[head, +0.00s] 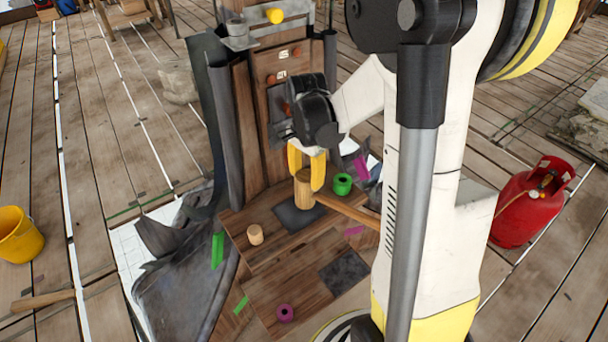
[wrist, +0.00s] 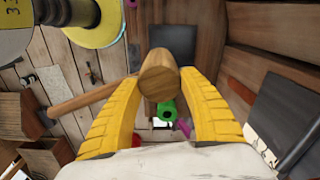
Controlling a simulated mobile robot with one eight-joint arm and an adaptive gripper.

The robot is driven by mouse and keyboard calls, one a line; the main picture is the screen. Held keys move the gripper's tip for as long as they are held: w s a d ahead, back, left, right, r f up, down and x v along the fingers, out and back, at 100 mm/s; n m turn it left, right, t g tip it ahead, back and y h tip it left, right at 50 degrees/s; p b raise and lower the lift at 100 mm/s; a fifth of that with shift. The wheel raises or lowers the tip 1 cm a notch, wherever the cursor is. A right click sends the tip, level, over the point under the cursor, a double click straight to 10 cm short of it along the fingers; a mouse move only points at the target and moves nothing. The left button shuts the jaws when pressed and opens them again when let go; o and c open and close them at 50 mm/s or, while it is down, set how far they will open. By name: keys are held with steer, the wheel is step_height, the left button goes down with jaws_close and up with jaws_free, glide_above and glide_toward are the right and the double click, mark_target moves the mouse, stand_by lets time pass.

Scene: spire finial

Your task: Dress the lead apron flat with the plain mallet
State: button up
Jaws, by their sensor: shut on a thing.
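My gripper (head: 307,178) has yellow fingers, shut on the head of a plain wooden mallet (head: 304,190). The mallet's handle sticks out to the right in the head view and to the left in the wrist view (wrist: 95,100). A dark grey square patch (head: 290,219) lies on the wooden boards just under the mallet head; I cannot tell whether they touch. A second dark patch (head: 344,271) lies nearer the front. Dark grey sheet (head: 172,292) hangs crumpled at the left of the boards. I cannot tell which of these is the lead apron.
A small wooden cylinder (head: 255,235) and a magenta ring (head: 285,313) sit on the boards. A wooden post (head: 257,120) rises behind. A red gas bottle (head: 535,200) and a yellow bucket (head: 18,236) stand apart.

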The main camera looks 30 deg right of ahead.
step_height(320, 180, down, 8)
steer(key=b, duration=0.5)
step_height(320, 180, up, 4)
steer(key=shift+f+p, duration=0.25)
steer(key=shift+p, duration=0.95)
steer(key=shift+r, duration=0.35)
steer(key=shift+f, duration=0.1)
step_height(320, 180, down, 4)
steer(key=b, duration=0.3)
steer(key=shift+f+b, duration=0.2)
steer(key=shift+b, duration=0.15)
steer(key=shift+r, duration=0.25)
steer(key=shift+c, duration=0.2)
